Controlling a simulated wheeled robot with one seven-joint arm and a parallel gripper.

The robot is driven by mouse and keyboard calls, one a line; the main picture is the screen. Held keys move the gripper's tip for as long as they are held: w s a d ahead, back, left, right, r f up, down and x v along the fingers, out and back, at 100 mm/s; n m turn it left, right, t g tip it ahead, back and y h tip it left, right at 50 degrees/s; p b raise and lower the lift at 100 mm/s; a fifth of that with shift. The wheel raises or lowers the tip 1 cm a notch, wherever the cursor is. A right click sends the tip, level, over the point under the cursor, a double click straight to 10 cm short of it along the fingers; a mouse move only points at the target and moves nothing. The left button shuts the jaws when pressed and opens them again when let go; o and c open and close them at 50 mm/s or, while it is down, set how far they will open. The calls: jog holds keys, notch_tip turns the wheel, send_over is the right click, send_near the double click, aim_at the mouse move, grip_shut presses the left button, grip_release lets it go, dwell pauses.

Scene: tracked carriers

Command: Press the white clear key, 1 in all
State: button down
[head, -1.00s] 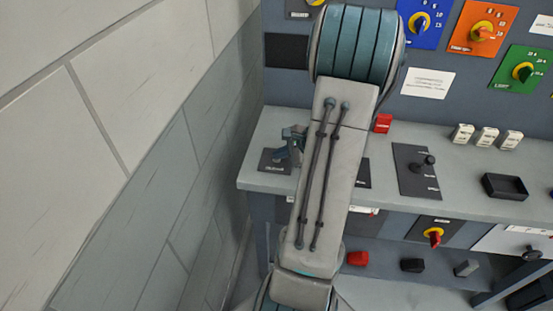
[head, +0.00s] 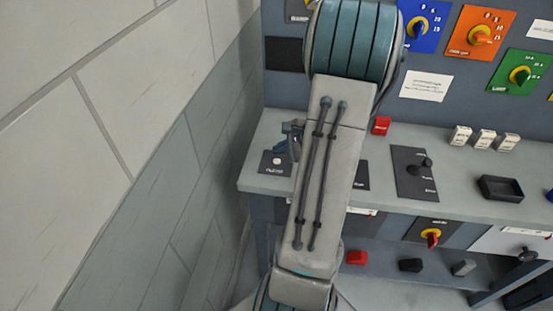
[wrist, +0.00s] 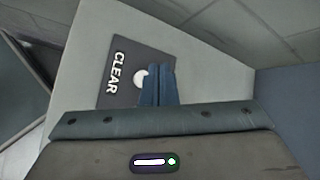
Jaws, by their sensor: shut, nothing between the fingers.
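The white clear key (head: 277,161) is a small round button on a dark plate (head: 270,168) at the left end of the grey bench. In the wrist view the plate (wrist: 116,88) reads CLEAR, and the key (wrist: 139,77) shows just left of the fingertips, partly hidden by them. My gripper (head: 288,140) is shut and empty, slightly behind and right of the key in the head view. In the wrist view its blue fingers (wrist: 157,72) lie together. I cannot tell whether they touch the plate.
My arm crosses the middle of the head view and hides part of the bench (head: 395,200). A red block (head: 381,125), a lever plate (head: 414,173), white switches (head: 484,139) and a black tray (head: 501,188) stand to the right. A wall (head: 130,150) is close on the left.

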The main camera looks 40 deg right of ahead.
aim_at(280, 163)
jog(key=shift+r+p, duration=0.9)
jog(key=shift+r, duration=0.9)
jog(key=s+a+r+n+g+y, duration=0.1)
jog(key=a+r+n+g, duration=0.15)
jog(key=a+n, duration=0.4)
jog(key=a+r+n+g, duration=0.2)
jog(key=a+r+n, duration=0.15)
jog(key=a, duration=0.65)
jog(key=s+a+r+n+g+h, duration=0.1)
jog(key=s+a+r+n+h, duration=0.3)
jog(key=s+a+n, duration=0.6)
notch_tip(280, 163, up, 2)
jog(key=s+n, duration=0.1)
jog(key=n, duration=0.1)
jog(key=shift+s+a+n, duration=0.25)
jog(key=shift+s+n, duration=0.05)
jog(key=shift+s, duration=0.1)
